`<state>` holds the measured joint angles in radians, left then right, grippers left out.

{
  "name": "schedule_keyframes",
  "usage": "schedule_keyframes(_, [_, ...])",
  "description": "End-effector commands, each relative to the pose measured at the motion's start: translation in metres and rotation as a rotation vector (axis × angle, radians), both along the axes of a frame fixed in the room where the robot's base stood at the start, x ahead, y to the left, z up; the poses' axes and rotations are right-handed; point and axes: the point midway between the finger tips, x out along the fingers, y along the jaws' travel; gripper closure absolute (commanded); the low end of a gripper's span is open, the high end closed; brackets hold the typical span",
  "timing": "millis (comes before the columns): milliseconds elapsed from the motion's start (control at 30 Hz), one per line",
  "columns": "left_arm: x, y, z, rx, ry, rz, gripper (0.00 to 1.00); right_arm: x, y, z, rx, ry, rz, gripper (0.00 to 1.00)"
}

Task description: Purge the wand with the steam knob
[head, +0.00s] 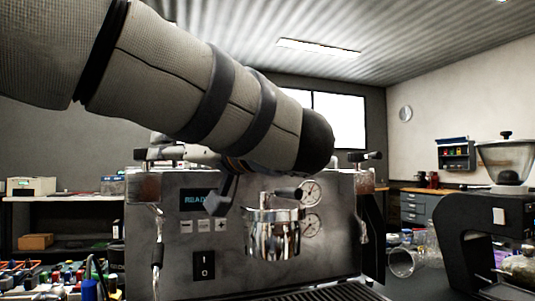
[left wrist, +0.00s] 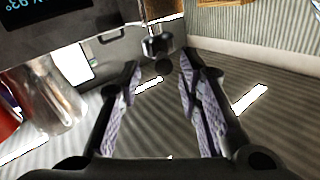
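The silver espresso machine (head: 340,225) faces me in the head view. Its steam wand (head: 157,255) hangs at the left front. A knob (head: 148,155) sticks out at the machine's upper left; this looks like the steam knob. In the left wrist view a knob with a black end (left wrist: 157,45) sits just beyond and between the fingertips, apparently the same one. My left gripper (left wrist: 160,72) is open and empty, its fingers apart, with no visible contact. In the head view my left forearm hides most of this gripper. My right gripper is not in view.
A second knob (head: 367,156) is at the upper right. A grinder (head: 490,220) and glass jar (head: 405,262) stand to the right. Small coloured items (head: 50,275) lie at lower left.

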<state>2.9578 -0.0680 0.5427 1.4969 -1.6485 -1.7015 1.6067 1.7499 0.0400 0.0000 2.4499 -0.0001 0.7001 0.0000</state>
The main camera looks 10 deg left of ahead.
Motion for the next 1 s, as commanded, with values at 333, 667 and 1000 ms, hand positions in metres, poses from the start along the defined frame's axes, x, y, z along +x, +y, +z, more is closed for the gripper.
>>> schedule_keyframes(333, [0.015,0.031,-0.002,0.0,0.005,-0.001,0.68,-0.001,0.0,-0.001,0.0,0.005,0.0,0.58])
schedule_keyframes(667, [0.015,0.03,-0.002,-0.001,0.006,0.001,1.0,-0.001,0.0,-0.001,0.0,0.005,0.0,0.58])
schedule_keyframes(1000, [0.017,0.032,-0.002,0.0,0.006,0.004,1.0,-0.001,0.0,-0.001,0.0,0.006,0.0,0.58])
